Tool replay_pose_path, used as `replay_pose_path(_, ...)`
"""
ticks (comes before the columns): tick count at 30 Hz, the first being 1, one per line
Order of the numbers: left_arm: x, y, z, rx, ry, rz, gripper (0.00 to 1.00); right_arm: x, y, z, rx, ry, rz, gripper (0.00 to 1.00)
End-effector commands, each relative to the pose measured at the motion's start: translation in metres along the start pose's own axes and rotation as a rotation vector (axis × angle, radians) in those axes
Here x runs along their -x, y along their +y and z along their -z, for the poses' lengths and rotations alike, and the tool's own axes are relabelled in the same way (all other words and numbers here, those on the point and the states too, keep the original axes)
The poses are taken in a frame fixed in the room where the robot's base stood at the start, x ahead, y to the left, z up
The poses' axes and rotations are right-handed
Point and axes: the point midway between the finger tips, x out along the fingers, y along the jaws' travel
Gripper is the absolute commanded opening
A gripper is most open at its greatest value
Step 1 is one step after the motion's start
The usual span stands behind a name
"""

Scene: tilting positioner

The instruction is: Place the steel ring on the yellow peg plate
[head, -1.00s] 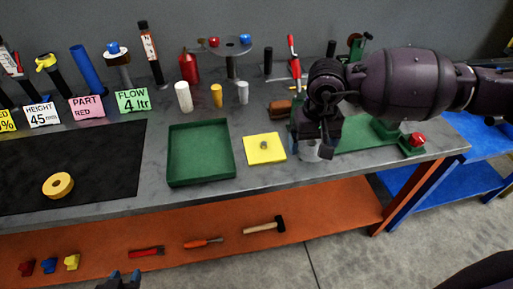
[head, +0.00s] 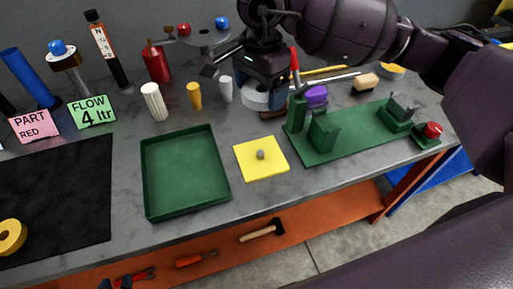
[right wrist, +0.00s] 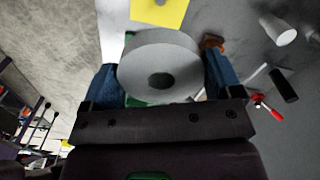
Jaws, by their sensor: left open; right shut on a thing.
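The steel ring (head: 256,99) is a thick pale grey ring. My right gripper (head: 264,93) is shut on it and holds it above the bench, behind the yellow peg plate (head: 248,166). The plate lies flat, with a short grey peg (head: 260,155) standing bare at its middle. In the right wrist view, the ring (right wrist: 160,52) sits between the two blue fingers with its hole showing. The plate (right wrist: 150,14) is apart from it at the top edge.
A green tray (head: 148,190) stands left of the plate. A green fixture base (head: 350,138) with upright brackets and a red button (head: 432,130) lies to the right. White (head: 154,102) and yellow (head: 194,96) cylinders stand behind. A brown block (head: 272,114) is partly hidden below the ring.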

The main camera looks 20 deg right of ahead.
Motion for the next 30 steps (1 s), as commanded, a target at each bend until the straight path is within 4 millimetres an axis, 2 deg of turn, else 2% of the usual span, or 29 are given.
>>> replay_pose_path(5, 0.003, -0.001, -0.007, 0.001, -0.012, 0.002, 0.43, -0.013, 0.000, -0.001, -0.023, -0.001, -0.001, 0.36)
replay_pose_path(24, -0.001, 0.000, -0.010, -0.002, -0.013, 0.000, 0.43, -0.136, 0.000, -0.001, -0.021, -0.001, -0.003, 0.36)
replay_pose_path(30, -0.003, 0.000, -0.008, -0.003, -0.009, -0.001, 0.43, -0.153, 0.000, -0.001, -0.020, 0.000, 0.001, 0.36)
